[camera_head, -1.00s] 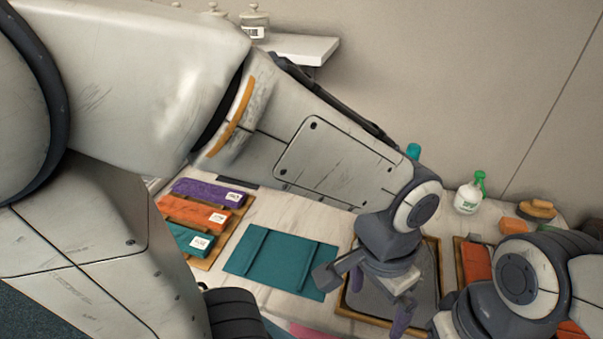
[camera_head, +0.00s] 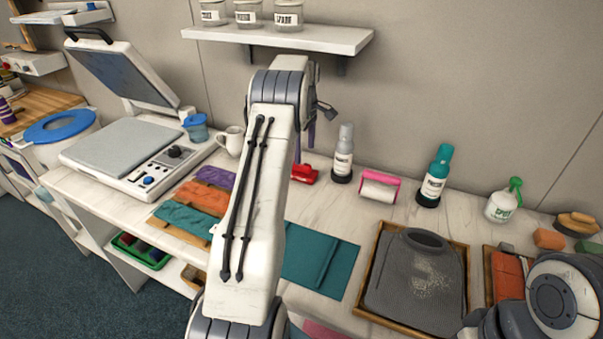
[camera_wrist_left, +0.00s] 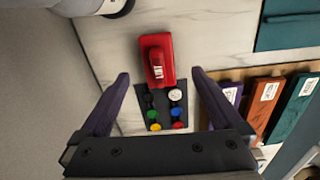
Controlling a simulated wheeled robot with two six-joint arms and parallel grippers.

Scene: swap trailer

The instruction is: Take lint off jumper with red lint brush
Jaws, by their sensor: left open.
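The red lint brush (camera_head: 304,174) lies at the back of the table. In the left wrist view the red brush (camera_wrist_left: 166,75), with a white label on its handle, lies just ahead of and between my fingers. My left gripper (camera_head: 305,135) is open and empty above the brush, with its purple fingers (camera_wrist_left: 160,76) apart; I cannot tell the exact height. The grey jumper (camera_head: 395,285) lies flat in a wooden-edged tray (camera_head: 463,265), with pale lint specks on its right front. My right arm shows at the lower right, its fingers out of frame.
A dark strip of coloured buttons (camera_wrist_left: 165,105) lies beside the brush. A shelf (camera_head: 280,37) with jars hangs above.

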